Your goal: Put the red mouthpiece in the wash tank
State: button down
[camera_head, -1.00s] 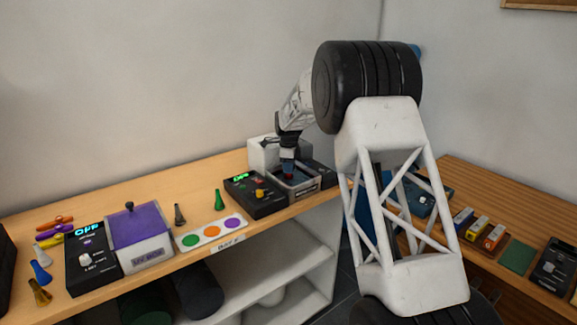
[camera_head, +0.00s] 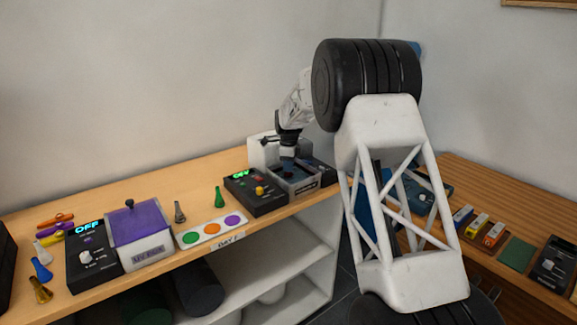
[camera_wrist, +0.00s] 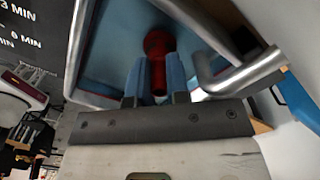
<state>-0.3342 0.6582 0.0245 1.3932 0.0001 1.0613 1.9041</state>
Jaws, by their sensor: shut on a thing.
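The wash tank (camera_head: 306,186) is the grey open box at the right end of the shelf top, beside a black control box. In the wrist view its blue-grey interior (camera_wrist: 115,45) surrounds the fingers, with bent metal rods near them. My gripper (camera_wrist: 155,85) is shut on the red mouthpiece (camera_wrist: 157,60), its blue fingers on either side of the narrow stem and the wide round end pointing away. In the head view my gripper (camera_head: 287,160) is over the tank, fingers largely hidden; the mouthpiece cannot be made out there. Whether it touches the tank floor I cannot tell.
The black control box (camera_head: 255,192) with a green display stands left of the tank.

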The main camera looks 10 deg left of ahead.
jog(key=shift+f, duration=0.5)
jog(key=shift+s+d+f, duration=0.1)
jog(key=shift+s+f, duration=0.1)
jog(key=shift+f, duration=0.55)
jog(key=c, duration=1)
grip_release()
jog(key=shift+w+r, duration=0.2)
jog(key=shift+r, duration=4.85)
